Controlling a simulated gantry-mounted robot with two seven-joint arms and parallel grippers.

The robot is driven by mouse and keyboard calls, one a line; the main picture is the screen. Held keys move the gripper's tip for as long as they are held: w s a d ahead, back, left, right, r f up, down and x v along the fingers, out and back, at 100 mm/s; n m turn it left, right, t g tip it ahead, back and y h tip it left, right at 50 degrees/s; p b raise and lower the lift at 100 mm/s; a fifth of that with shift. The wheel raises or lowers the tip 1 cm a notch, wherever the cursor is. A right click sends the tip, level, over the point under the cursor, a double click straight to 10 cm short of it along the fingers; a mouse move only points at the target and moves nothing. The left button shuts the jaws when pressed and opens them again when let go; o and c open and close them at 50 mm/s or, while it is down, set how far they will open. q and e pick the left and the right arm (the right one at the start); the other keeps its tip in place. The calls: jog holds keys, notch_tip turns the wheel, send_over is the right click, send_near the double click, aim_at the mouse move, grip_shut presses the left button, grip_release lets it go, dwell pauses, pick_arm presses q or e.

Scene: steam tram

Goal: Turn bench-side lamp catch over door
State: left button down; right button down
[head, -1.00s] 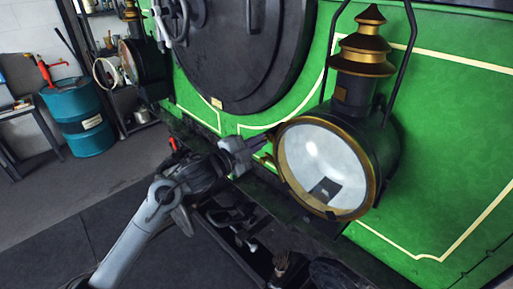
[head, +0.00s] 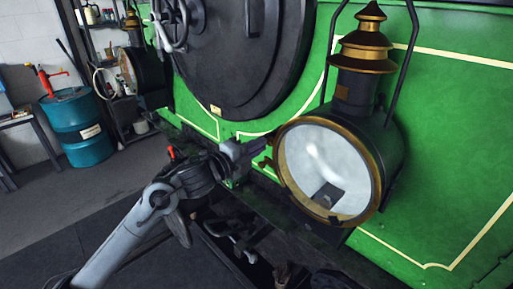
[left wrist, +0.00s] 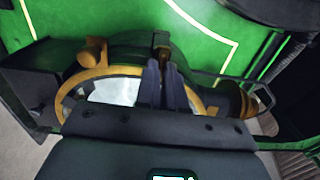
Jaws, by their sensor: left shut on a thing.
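The near lamp (head: 326,168) has a dark body, a brass-rimmed round glass door and a tiered brass chimney, and stands before the green tram front. Its door lies against the body. My left gripper (head: 262,146) is at the door's left edge, its fingers shut on a small part at the rim, likely the catch, which they mostly hide. In the left wrist view the closed fingers (left wrist: 166,78) reach the brass rim (left wrist: 72,88), below a dark and brass lug (left wrist: 161,43). A brass knob (left wrist: 92,52) sits to the left. My right gripper is out of view.
A second lamp (head: 145,68) stands at the far left of the tram front. A blue drum (head: 78,125) stands on the floor beyond. The dark round smokebox door (head: 240,60) is behind my gripper. A dark beam with tools below runs under the lamp.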

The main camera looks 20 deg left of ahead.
pick_arm(q)
jog(key=c, duration=1.2)
grip_release()
jog(key=shift+c, duration=0.2)
jog(key=b+v, duration=0.2)
jog(key=v, duration=0.8)
jog(key=shift+s+a, duration=0.2)
jog(key=shift+s, duration=0.1)
